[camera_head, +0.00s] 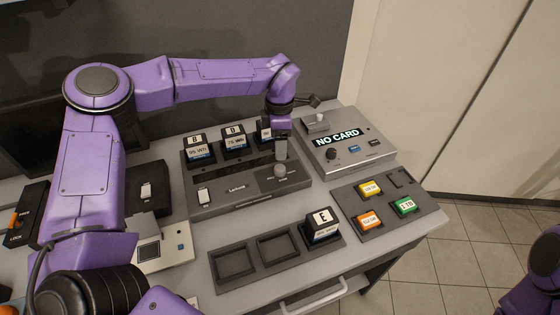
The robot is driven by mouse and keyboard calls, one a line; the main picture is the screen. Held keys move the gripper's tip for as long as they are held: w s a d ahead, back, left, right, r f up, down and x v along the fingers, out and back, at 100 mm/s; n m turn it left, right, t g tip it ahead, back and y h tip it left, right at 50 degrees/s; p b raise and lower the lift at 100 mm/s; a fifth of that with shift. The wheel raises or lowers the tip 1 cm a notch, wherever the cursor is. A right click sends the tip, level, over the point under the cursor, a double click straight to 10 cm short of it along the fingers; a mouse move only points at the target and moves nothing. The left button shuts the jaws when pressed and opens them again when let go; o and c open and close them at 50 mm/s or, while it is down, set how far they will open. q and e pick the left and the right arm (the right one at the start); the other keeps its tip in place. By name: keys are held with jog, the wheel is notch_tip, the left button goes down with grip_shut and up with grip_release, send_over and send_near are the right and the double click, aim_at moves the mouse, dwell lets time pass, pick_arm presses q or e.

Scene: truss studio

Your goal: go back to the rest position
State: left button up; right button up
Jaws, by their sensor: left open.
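My left arm, purple, reaches in from the left, bends across the back of the desk and comes down at the wall side. My left gripper (281,150) is open.
Two battery blocks (234,138) (196,147) stand on the panel. A grey reader (345,145) shows "NO CARD". A block marked E (321,224) sits in the right slot of a tray (256,270) with two empty slots. Tiled floor (480,250) is clear.

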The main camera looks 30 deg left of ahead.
pick_arm(q)
jog(key=shift+r, duration=1.2)
